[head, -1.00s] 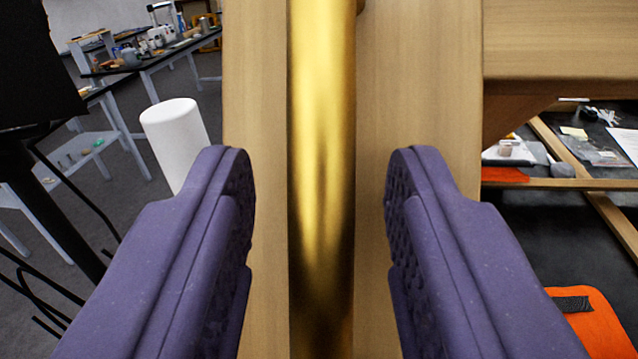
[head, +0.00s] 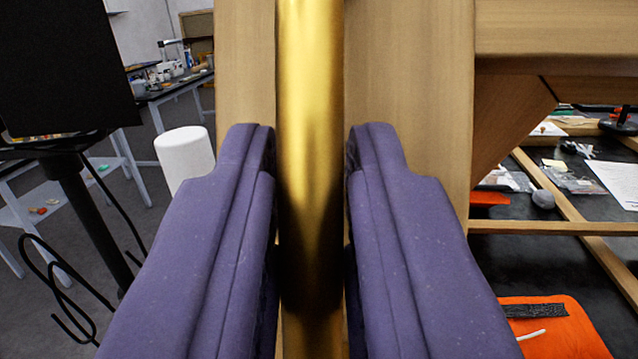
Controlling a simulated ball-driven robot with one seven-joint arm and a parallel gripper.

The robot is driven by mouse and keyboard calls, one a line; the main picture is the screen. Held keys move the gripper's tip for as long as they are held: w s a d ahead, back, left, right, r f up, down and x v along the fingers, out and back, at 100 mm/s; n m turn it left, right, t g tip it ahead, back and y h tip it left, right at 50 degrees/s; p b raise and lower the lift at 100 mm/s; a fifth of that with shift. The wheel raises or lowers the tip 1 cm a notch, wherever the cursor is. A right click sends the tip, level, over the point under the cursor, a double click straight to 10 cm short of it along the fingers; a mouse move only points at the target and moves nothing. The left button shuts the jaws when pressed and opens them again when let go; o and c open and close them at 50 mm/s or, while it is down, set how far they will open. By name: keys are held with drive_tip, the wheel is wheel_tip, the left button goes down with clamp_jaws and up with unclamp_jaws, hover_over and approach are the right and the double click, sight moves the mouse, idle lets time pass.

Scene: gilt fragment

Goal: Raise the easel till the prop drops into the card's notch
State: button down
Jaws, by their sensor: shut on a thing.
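A shiny brass bar (head: 310,90), likely the easel's handle, runs up the middle of the view. It stands in front of a wide wooden board of the easel (head: 410,110). My gripper (head: 311,190), with purple padded fingers, is shut on the brass bar, one finger on each side. A wooden crosspiece (head: 560,35) joins the board at the upper right, with an angled wooden brace below it. I cannot make out the prop or the card's notch in this view.
A black table carries an orange cloth (head: 550,325) with a dark strip, wooden rails (head: 545,228) and papers (head: 612,180) at right. At left are a black panel on a stand (head: 65,70), loose cables, a white cylinder (head: 185,155) and benches farther back.

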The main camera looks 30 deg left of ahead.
drive_tip(key=s+d+r+t+b, duration=0.1)
drive_tip(key=s+b, duration=0.4)
drive_tip(key=s, duration=0.2)
drive_tip(key=shift+d+t+y, duration=0.3)
drive_tip(key=shift+d, duration=0.05)
drive_tip(key=c, duration=1.1)
unclamp_jaws()
drive_tip(key=shift+s, duration=0.2)
drive_tip(key=p+v, duration=0.1)
drive_tip(key=v, duration=0.6)
drive_tip(key=shift+s+d+f, duration=0.1)
drive_tip(key=shift+s+d, duration=0.05)
drive_tip(key=shift+s, duration=0.1)
